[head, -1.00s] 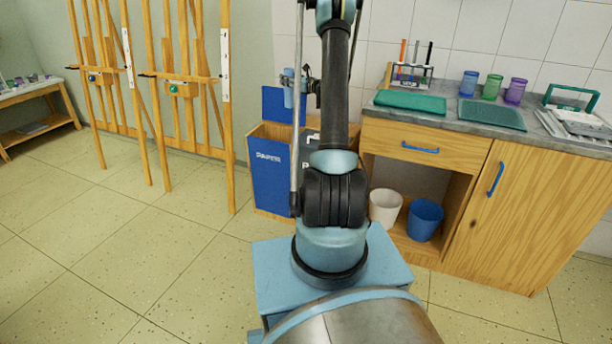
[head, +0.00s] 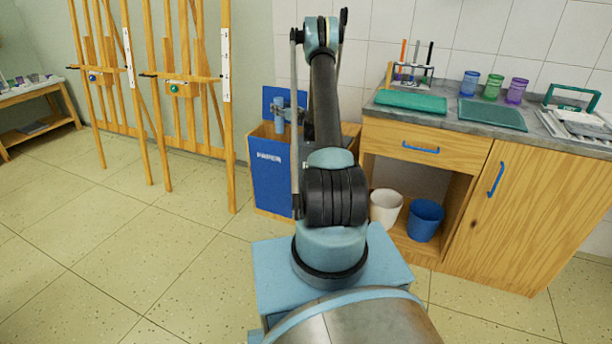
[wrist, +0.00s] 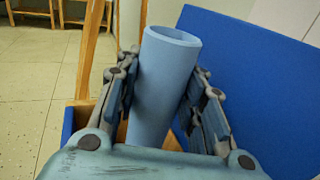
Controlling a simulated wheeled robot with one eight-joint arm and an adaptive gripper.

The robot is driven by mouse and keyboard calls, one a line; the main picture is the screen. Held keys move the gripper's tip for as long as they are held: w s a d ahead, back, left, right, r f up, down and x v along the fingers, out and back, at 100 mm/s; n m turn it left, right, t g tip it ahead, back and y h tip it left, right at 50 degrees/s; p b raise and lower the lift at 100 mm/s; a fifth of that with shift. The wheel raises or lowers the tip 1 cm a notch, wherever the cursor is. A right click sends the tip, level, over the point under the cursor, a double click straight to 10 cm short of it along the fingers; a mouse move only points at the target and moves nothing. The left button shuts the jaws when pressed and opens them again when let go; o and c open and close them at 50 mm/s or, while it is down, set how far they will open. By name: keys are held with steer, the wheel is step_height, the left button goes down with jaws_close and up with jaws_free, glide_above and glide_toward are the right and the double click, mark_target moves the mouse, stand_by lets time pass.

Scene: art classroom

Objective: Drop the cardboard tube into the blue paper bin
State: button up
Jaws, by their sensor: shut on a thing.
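The blue paper bin (head: 270,180) stands left of my arm in the head view, marked "PAPER", with its blue lid (head: 271,100) raised at the back. The cardboard tube (wrist: 165,85) looks light blue and hollow in the wrist view, and my gripper (wrist: 165,90) is shut on it with a finger on each side. The raised lid (wrist: 255,80) fills the right of that view. In the head view, my gripper (head: 282,108) and the tube (head: 280,119) are small and partly hidden, over the bin's opening. The tube's lower end is hidden.
Wooden easels (head: 180,90) stand left of the bin. A counter (head: 475,118) with cups and trays is at the right. A white bucket (head: 385,207) and a blue bucket (head: 425,219) sit under it. The floor at left is clear.

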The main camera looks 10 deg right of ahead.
steer(key=shift+f, duration=1)
steer(key=o, duration=0.8)
steer(key=shift+s+d, duration=0.1)
steer(key=v, duration=1.1)
steer(key=shift+s+d+f, duration=0.1)
steer(key=shift+s+d, duration=0.15)
steer(key=shift+s, duration=0.1)
